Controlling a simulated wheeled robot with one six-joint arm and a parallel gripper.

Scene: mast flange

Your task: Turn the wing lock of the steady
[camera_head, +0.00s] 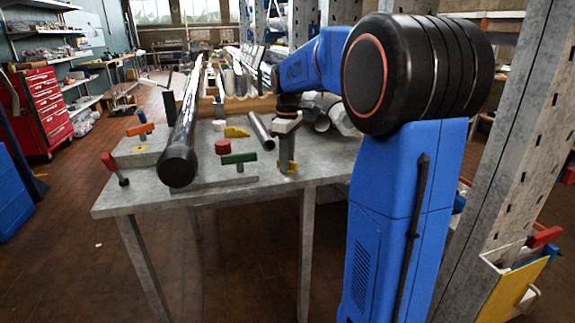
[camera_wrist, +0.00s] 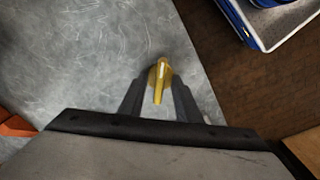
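A yellow wing-shaped piece, which looks like the wing lock (camera_wrist: 161,82), shows in the wrist view against the grey table top. The steady's body is not clearly seen, and I cannot tell the exact height of the fingertips over the lock.
On the grey table (camera_head: 250,188) a long dark pole (camera_head: 181,150) lies left of my gripper. A green-handled piece (camera_head: 239,158), a red knob (camera_head: 222,147), another yellow piece (camera_head: 237,132) and a metal tube (camera_head: 260,131) lie between them. A perforated steel post (camera_head: 505,170) stands at right.

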